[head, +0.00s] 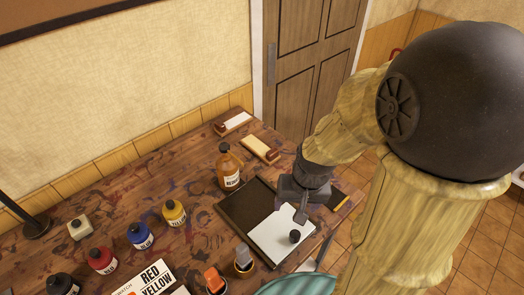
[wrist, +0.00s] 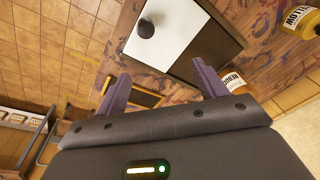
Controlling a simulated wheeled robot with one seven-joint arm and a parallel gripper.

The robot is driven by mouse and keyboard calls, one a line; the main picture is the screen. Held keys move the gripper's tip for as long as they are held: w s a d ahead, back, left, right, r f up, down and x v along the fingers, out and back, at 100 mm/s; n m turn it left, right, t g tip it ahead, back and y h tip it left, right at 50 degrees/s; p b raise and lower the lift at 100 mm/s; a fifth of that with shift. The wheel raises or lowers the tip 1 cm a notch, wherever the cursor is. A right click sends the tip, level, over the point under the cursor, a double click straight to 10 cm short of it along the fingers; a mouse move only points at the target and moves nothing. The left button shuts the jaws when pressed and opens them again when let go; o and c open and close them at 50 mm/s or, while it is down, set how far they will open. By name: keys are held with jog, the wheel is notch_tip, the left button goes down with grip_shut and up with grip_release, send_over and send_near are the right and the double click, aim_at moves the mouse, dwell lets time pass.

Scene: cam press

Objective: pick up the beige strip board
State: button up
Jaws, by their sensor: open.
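The beige strip board (head: 257,146) lies flat on the wooden table near its back edge, with a brown block at its right end. I cannot make it out in the wrist view. My gripper (head: 303,213) is open and empty, in front of and to the right of the board, by the right part of the dark tray. In the wrist view my gripper (wrist: 160,88) shows two fingers spread wide. Between and beyond them is a dark board with a yellow edge (wrist: 145,98), which also shows beside my gripper in the head view (head: 337,201).
A white strip board (head: 234,122) lies behind the beige one. An amber bottle (head: 228,168) stands left of it. A dark tray (head: 247,207) holds a white sheet (head: 277,240) and a black knob (head: 294,236). Paint bottles stand at left.

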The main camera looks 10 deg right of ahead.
notch_tip(320, 180, down, 4)
jog(key=w+a+m+g+y, duration=0.2)
jog(key=m+y, duration=0.2)
jog(key=m, duration=0.4)
jog(key=m+t+y+p, duration=0.25)
jog(key=m+t, duration=0.95)
jog(key=m, duration=0.7)
send_near(276, 153)
jog(key=v, duration=0.5)
jog(key=shift+d+r+b, duration=0.2)
jog(key=shift+b, duration=0.2)
jog(key=p+x, duration=0.3)
jog(key=x, duration=0.8)
jog(key=shift+w+a+f+p, duration=0.2)
jog(key=shift+a+p, duration=0.1)
jog(key=shift+a, duration=0.1)
jog(key=shift+w+f, duration=0.15)
jog(key=shift+a, duration=0.1)
